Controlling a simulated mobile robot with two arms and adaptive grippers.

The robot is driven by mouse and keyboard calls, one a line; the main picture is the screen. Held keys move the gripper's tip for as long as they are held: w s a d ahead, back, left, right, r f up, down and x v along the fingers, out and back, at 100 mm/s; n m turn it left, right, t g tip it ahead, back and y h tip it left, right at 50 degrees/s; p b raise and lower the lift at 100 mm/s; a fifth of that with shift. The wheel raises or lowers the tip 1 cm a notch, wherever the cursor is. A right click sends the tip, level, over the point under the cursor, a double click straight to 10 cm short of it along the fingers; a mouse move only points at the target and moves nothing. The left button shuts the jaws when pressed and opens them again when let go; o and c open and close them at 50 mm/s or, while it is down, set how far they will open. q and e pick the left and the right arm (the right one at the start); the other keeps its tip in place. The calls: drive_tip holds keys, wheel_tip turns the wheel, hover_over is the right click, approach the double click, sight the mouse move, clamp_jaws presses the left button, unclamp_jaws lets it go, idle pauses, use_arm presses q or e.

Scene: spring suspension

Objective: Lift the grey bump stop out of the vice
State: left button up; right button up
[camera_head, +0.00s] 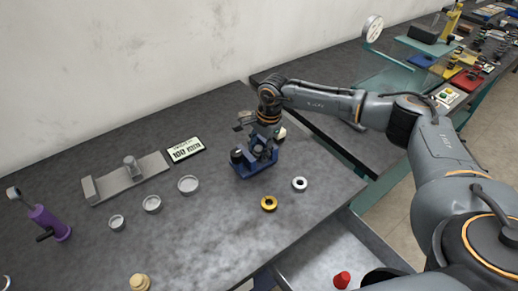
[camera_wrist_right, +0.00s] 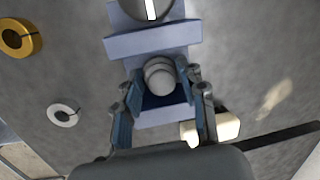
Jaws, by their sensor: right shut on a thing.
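The blue vice (camera_head: 243,172) stands on the grey bench near its middle; in the wrist view its blue jaws (camera_wrist_right: 150,42) show at the top. The grey bump stop (camera_wrist_right: 160,76) is a pale, rounded, stepped piece seen end-on between the fingers of my right gripper (camera_wrist_right: 160,84). The gripper is shut on it, right at the vice. Whether the bump stop still touches the vice jaws I cannot tell. In the head view my right gripper (camera_head: 259,149) hangs over the vice and hides the bump stop. My left gripper is not in view.
A yellow ring (camera_head: 269,203) and a silver ring (camera_head: 300,184) lie right of the vice, a cream piece (camera_wrist_right: 212,129) close beside it. Several grey cups, a metal fixture (camera_head: 130,178) and a purple tool (camera_head: 48,222) stand left. An open drawer (camera_head: 310,262) is below.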

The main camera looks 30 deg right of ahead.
sight(258, 149)
drive_tip(key=shift+a, duration=0.2)
drive_tip(key=shift+r+p, duration=1.7)
drive_tip(key=shift+r, duration=1.8)
drive_tip(key=shift+c, duration=0.2)
